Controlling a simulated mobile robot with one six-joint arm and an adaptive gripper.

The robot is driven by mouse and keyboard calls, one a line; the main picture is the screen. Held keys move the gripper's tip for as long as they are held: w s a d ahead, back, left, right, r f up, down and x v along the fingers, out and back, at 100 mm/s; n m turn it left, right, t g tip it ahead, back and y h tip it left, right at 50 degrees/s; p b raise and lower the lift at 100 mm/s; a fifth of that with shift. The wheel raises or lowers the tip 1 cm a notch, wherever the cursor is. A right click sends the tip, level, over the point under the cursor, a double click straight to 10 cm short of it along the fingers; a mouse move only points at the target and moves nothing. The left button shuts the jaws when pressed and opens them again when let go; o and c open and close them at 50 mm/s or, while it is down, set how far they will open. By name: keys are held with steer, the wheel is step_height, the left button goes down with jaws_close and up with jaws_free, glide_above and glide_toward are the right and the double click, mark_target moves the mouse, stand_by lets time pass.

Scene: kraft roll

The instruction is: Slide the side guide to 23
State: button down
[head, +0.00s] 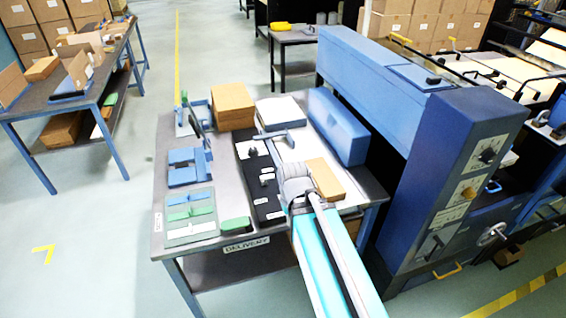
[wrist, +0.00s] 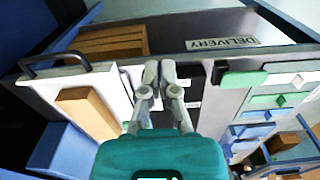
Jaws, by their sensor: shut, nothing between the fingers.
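A black panel (head: 262,188) with small white labels and dark knobs lies on the delivery table, and part of it shows in the wrist view (wrist: 193,78). A blue-grey bar (head: 272,134) crosses the panel's far end and the edge of the white sheet; it may be the side guide, but I cannot be sure. No number is readable. My gripper (wrist: 160,68) is shut and empty, with its fingertips together over or near the panel. In the head view my arm hides the fingertips and part of the panel.
A brown block (head: 325,180) lies on the white sheet beside my arm, also in the wrist view (wrist: 90,110). A blue box (head: 337,127) and the blue machine (head: 440,170) stand to the right.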

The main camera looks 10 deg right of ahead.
stand_by(0.3)
steer(key=c, duration=1.1)
jaws_free()
steer(key=o, duration=0.4)
steer(key=shift+w+d+r+n, duration=0.15)
steer(key=shift+w+n, duration=0.15)
steer(key=shift+w, duration=0.15)
steer(key=w+d+r+n+p, duration=0.1)
steer(key=w+n, duration=0.4)
steer(key=w+d+r+n+p, duration=0.2)
steer(key=w+n, duration=0.3)
steer(key=w, duration=0.1)
steer(key=w+d+r+n+p, duration=0.2)
steer(key=w+n, duration=0.2)
steer(key=w, duration=0.1)
steer(key=shift+w+d+n, duration=0.25)
steer(key=shift+w+n, duration=0.05)
steer(key=shift+n, duration=0.1)
steer(key=shift+w+d+n, duration=0.2)
steer(key=shift+w+n, duration=0.15)
steer(key=shift+n, duration=0.15)
steer(key=shift+f, duration=0.2)
step_height(320, 180, down, 13)
steer(key=b, duration=1.3)
steer(key=shift+f, duration=0.2)
